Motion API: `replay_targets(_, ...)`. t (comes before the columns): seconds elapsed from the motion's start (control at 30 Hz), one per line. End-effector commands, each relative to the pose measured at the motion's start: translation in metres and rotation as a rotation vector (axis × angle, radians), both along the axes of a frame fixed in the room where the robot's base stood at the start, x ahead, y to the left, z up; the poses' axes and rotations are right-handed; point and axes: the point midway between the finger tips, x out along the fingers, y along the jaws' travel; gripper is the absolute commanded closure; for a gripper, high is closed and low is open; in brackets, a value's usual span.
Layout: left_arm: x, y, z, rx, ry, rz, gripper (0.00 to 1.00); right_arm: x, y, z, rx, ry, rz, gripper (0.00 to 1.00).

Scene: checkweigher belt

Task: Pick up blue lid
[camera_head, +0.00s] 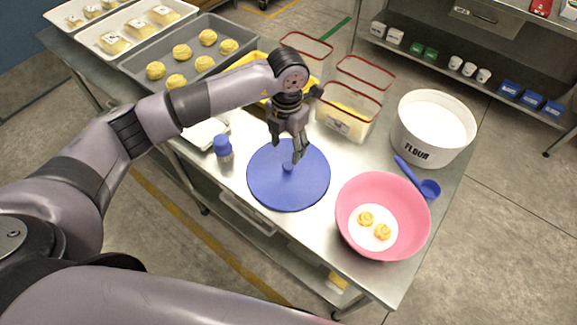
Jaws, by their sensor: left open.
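The blue lid (287,190) is a flat round disc with a small knob in its middle. I cannot tell whether a fingertip touches the knob. My right gripper is not in view.
A pink bowl (350,225) with yellow pieces stands right of the lid. A flour tub (425,148), blue scoop (429,188), blue-capped shaker (223,150) and red-rimmed containers (345,125) are nearby. Trays with dough (228,69) fill the back left.

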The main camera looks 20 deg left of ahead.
Motion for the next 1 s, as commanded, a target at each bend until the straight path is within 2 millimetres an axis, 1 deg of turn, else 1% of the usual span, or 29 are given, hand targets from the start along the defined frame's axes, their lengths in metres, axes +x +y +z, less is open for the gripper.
replay_targets(0.03,-0.001,0.0,-0.008,0.0,0.005,0.001,0.49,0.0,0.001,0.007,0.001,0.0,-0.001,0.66)
replay_targets(0.1,-0.001,0.0,-0.02,-0.001,0.004,0.001,0.49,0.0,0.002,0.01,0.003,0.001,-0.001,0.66)
replay_targets(0.2,0.0,0.0,-0.032,0.0,0.002,0.0,0.49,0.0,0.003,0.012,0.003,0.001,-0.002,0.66)
replay_targets(0.33,0.0,-0.001,-0.039,-0.002,0.0,0.0,0.49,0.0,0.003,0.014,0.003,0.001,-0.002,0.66)
replay_targets(0.43,0.0,-0.002,-0.047,-0.002,0.003,0.0,0.49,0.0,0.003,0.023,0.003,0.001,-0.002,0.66)
replay_targets(0.57,0.0,-0.003,-0.066,-0.001,0.005,0.0,0.49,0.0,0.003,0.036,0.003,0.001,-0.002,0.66)
replay_targets(0.6,0.001,-0.003,-0.074,-0.002,0.004,0.0,0.49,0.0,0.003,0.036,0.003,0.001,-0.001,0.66)
replay_targets(0.7,0.001,-0.003,-0.085,-0.002,0.002,0.0,0.49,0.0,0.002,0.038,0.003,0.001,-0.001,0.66)
replay_targets(0.8,0.002,-0.003,-0.09,-0.002,0.0,-0.001,0.49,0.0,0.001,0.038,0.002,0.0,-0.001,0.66)
replay_targets(1.0,0.002,-0.003,-0.091,-0.003,-0.001,-0.001,0.5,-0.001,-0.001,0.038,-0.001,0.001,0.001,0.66)
